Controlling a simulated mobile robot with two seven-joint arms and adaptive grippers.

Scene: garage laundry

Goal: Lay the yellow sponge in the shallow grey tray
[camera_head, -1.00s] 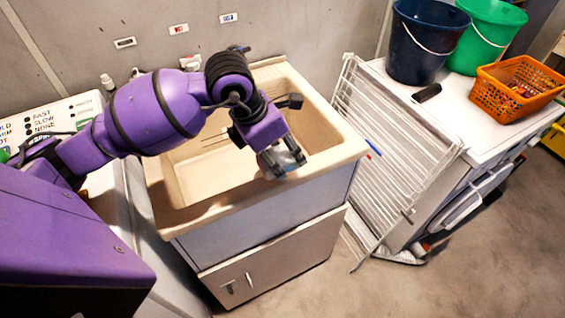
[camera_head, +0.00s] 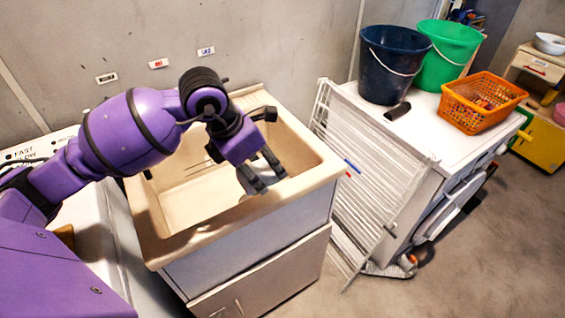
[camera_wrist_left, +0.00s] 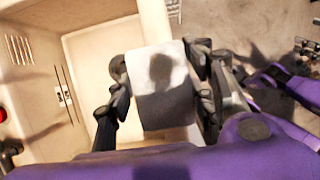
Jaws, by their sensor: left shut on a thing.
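My left gripper (camera_head: 271,177) is over the front part of the beige sink, fingers pointing down. It is shut on a pale whitish-grey thing (camera_head: 250,181), partly hidden by the fingers. In the left wrist view this thing (camera_wrist_left: 163,98) is a smooth, flat-faced block between the two dark fingers, with a shadow on it. I see no yellow on it. I cannot pick out a yellow sponge or a shallow grey tray. A purple and dark part of mine shows at the right of the left wrist view; whether it ends in my right gripper is unclear.
The beige sink (camera_head: 163,237) stands on a white cabinet. A white wire drying rack (camera_head: 372,186) leans right of it. A white appliance (camera_head: 425,132) carries a dark blue bucket (camera_head: 391,72), a green bucket (camera_head: 446,52) and an orange basket (camera_head: 482,101). Floor at right is open.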

